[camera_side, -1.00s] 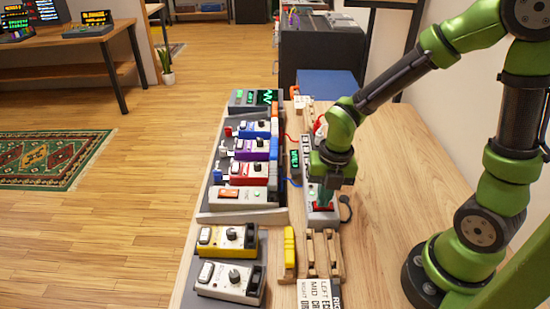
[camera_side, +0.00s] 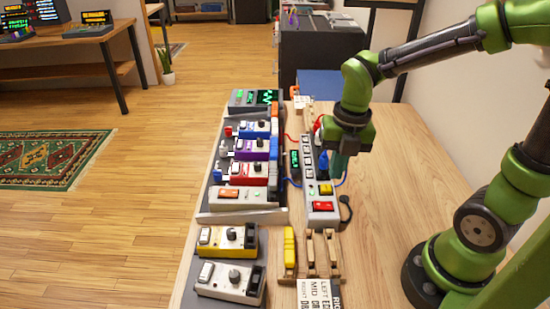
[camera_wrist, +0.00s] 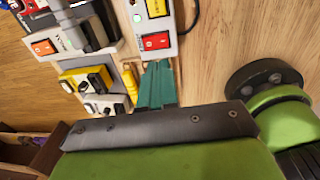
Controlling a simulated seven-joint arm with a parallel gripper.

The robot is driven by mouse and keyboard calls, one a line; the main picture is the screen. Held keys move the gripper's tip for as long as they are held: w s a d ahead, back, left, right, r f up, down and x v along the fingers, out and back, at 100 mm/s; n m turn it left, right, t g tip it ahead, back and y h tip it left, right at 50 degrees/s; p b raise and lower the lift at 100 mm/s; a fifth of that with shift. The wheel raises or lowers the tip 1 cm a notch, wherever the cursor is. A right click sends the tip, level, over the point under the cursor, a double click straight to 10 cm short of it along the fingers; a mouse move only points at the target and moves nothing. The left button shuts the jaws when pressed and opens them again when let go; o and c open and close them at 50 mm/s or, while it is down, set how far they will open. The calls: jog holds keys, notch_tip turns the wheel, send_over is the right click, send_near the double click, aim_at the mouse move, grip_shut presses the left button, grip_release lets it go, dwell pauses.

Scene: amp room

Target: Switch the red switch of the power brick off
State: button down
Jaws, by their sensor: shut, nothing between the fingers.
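The power brick (camera_side: 311,213) is a long light-grey strip lying on the wooden table. Its red switch (camera_side: 323,206) sits near the front end, with a yellow switch (camera_side: 325,189) behind it. In the wrist view the red switch (camera_wrist: 156,41) shows white marks, too small to read surely, and the yellow switch (camera_wrist: 157,8) is at the top edge. My gripper (camera_side: 338,172) has teal fingers, shut and empty, above the brick behind the red switch and to its right. The fingers (camera_wrist: 158,88) also show in the wrist view, apart from the red switch.
A pedalboard (camera_side: 240,215) with several pedals stands to the left. A yellow pedal (camera_side: 229,239) and a white pedal (camera_side: 231,281) are in front of it. A wooden rack (camera_side: 321,262) and a yellow object (camera_side: 289,248) are in front of the brick.

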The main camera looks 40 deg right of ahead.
notch_tip(320, 180, up, 6)
send_over(320, 204)
jog(key=s+d, duration=0.2)
jog(key=s, duration=0.1)
jog(key=shift+w+f, duration=0.2)
jog(key=shift+w, duration=0.05)
jog(key=shift+w, duration=0.1)
jog(key=f, duration=0.4)
jog(key=w+a+f, duration=0.1)
jog(key=f, duration=0.4)
jog(key=w+a+f, duration=0.1)
jog(key=f, duration=0.4)
jog(key=shift+w, duration=0.15)
jog(key=shift+f, duration=0.15)
jog(key=shift+d, duration=0.1)
